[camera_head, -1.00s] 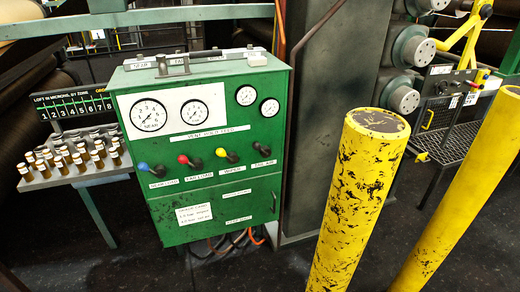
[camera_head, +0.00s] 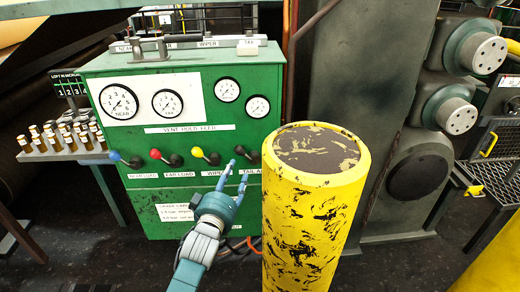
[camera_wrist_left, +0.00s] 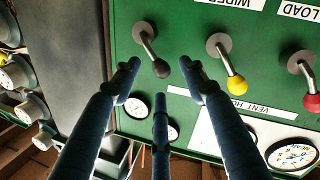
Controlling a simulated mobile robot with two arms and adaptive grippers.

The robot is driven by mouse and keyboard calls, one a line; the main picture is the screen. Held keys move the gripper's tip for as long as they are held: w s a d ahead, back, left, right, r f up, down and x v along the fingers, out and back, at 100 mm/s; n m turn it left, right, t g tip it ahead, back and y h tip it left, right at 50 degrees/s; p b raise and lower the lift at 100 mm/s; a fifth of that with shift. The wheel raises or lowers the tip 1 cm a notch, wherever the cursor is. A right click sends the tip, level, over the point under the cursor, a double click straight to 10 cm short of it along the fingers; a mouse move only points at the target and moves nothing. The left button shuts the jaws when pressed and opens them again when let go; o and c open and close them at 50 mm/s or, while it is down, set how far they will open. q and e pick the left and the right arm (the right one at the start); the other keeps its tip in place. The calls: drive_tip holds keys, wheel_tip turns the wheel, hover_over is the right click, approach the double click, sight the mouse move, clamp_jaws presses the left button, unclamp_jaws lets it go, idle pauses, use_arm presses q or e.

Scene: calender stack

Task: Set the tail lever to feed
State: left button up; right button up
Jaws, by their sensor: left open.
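The tail lever is the black-knobbed one at the right end of the lever row on the green cabinet, above the "TAIL AIR" label. In the left wrist view its black knob (camera_wrist_left: 161,69) stands out from a round grey base. My left gripper (camera_head: 243,166) is in front of it in the head view, partly covering it. In the left wrist view the open fingers (camera_wrist_left: 162,76) spread on both sides of the knob, with no clear contact; depth is hard to judge. A "VENT HOLD FEED" strip (camera_head: 190,129) runs above the levers. My right gripper is out of view.
The yellow-knobbed wiper lever (camera_head: 198,153) is close left of my gripper, then the red (camera_head: 155,154) and blue (camera_head: 115,156) ones. A yellow bollard (camera_head: 312,215) stands close to the right of my arm. Gauges (camera_head: 168,103) sit above the levers.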

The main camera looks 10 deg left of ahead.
sight(239, 153)
use_arm(q)
drive_tip(key=w, duration=0.1)
drive_tip(key=w+r, duration=0.1)
drive_tip(key=w, duration=0.1)
drive_tip(key=w+a+r, duration=0.1)
drive_tip(key=shift+w+r+p, duration=0.2)
drive_tip(key=shift+w+p, duration=0.15)
drive_tip(key=shift+w, duration=0.05)
drive_tip(key=w, duration=0.5)
drive_tip(key=shift+w+d+f, duration=0.1)
drive_tip(key=shift+d+f, duration=0.05)
drive_tip(key=shift+w, duration=0.4)
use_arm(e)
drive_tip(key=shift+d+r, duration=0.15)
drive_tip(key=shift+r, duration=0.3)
use_arm(q)
clamp_jaws()
